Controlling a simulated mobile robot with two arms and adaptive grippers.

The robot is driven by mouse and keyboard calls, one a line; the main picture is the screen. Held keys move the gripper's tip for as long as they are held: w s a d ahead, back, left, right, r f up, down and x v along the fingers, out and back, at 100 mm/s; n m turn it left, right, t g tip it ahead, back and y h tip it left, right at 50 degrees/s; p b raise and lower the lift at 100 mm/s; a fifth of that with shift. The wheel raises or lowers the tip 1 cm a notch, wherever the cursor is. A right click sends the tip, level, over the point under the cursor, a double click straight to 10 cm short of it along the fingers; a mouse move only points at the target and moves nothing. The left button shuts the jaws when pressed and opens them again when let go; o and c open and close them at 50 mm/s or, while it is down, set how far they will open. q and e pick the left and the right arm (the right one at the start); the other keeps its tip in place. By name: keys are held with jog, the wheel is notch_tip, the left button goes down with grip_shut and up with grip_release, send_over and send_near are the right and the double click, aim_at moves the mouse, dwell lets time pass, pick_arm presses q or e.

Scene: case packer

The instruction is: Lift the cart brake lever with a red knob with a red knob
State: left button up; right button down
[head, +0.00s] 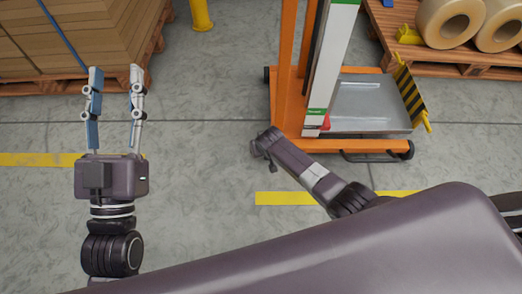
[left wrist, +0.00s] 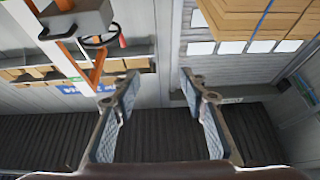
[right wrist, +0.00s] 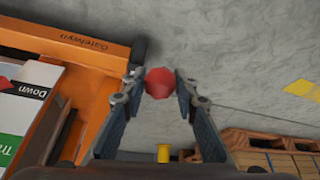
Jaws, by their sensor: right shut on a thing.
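The red knob (right wrist: 160,82) of the brake lever shows in the right wrist view, between the fingertips of my right gripper (right wrist: 157,77), which is shut on it. The lever's shaft is hidden. The orange cart (right wrist: 85,50) is beside the knob on the left. In the head view the cart (head: 285,65) stands at upper centre right, and my right arm reaches to its near left side; the right fingers cannot be made out there. My left gripper (head: 116,74) is open and empty above the floor at left, and its spread fingers also show in the left wrist view (left wrist: 160,75).
A pallet of cardboard (head: 70,45) stands at the back left. A pallet with clear film rolls (head: 450,20) is at the back right. A yellow post (head: 201,14) is at the top. A striped plate (head: 404,90) edges the cart's metal platform (head: 365,102). Floor between left gripper and cart is clear.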

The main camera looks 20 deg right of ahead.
pick_arm(q)
jog(key=shift+w+f+g+y+p, duration=0.15)
jog(key=shift+w+f+g, duration=0.15)
jog(key=shift+f, duration=0.3)
jog(key=shift+w+f+g+y+p, duration=0.1)
jog(key=shift+w+f+g+y, duration=0.15)
jog(key=shift+f, duration=0.35)
jog(key=shift+w+f+g+y+p, duration=0.1)
jog(key=shift+w+f+g, duration=0.1)
jog(key=shift+f+g, duration=0.3)
pick_arm(e)
jog(key=shift+w+d+r, duration=0.15)
jog(key=shift+w+r, duration=0.55)
pick_arm(q)
jog(key=shift+f, duration=0.1)
pick_arm(e)
jog(key=c, duration=1.9)
grip_release()
jog(key=shift+c, duration=0.2)
jog(key=o, duration=0.4)
jog(key=shift+s, duration=0.1)
jog(key=shift+s+f, duration=0.1)
jog(key=shift+f, duration=0.05)
jog(key=shift+s+r, duration=0.2)
jog(key=shift+r, duration=0.05)
jog(key=v, duration=1.1)
jog(key=shift+s+r, duration=0.1)
jog(key=shift+r, duration=0.1)
